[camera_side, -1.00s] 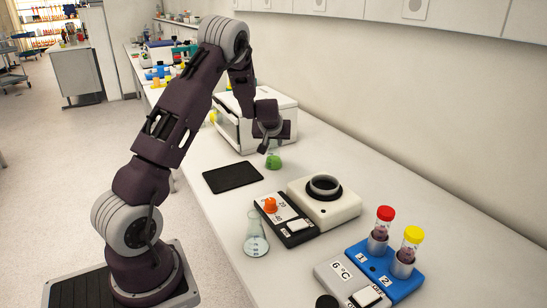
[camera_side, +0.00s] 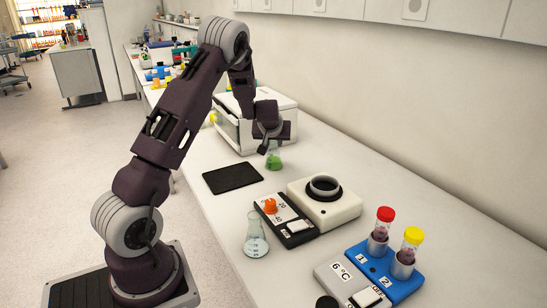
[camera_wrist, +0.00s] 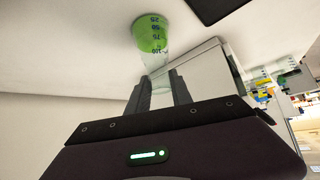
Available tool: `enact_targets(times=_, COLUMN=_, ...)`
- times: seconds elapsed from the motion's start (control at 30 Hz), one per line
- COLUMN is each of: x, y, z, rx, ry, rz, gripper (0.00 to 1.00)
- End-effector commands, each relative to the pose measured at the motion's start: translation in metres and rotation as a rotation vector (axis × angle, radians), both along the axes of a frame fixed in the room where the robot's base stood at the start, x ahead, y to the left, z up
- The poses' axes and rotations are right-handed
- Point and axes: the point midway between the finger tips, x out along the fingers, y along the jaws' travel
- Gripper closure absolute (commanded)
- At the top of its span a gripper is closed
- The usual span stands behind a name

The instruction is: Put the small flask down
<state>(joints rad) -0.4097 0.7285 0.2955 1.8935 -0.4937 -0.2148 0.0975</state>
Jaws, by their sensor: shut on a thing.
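The small flask (camera_side: 273,161) holds green liquid and hangs from my gripper (camera_side: 270,146) near the white box-shaped machine. In the wrist view the flask (camera_wrist: 153,38) shows its green bottom and graduation marks, and its clear neck lies between the fingertips of my gripper (camera_wrist: 160,84). The gripper is shut on the neck. The flask looks upright and is at or just above the bench top; I cannot tell whether its base touches. A black mat (camera_side: 232,178) lies on the bench to the left of the flask, and the flask is off it.
A larger clear flask (camera_side: 255,238) stands at the front. Near it are a black control unit with an orange knob (camera_side: 285,219), a white device with a round well (camera_side: 325,205), and a blue tube rack (camera_side: 385,272). The white machine (camera_side: 250,122) is close behind my gripper.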

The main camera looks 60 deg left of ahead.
Motion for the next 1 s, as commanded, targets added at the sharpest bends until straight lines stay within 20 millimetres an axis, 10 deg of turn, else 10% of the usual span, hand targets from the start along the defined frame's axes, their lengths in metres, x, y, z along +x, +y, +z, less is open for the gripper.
enact_targets(times=0.17, x=0.000, y=0.000, z=0.005, rx=0.002, ry=-0.001, rz=0.000, gripper=1.00)
enact_targets(times=0.9, x=0.001, y=-0.002, z=0.156, rx=0.003, ry=-0.001, rz=-0.002, gripper=1.00)
enact_targets(times=1.0, x=0.000, y=-0.023, z=0.148, rx=-0.001, ry=0.002, rz=0.006, gripper=1.00)
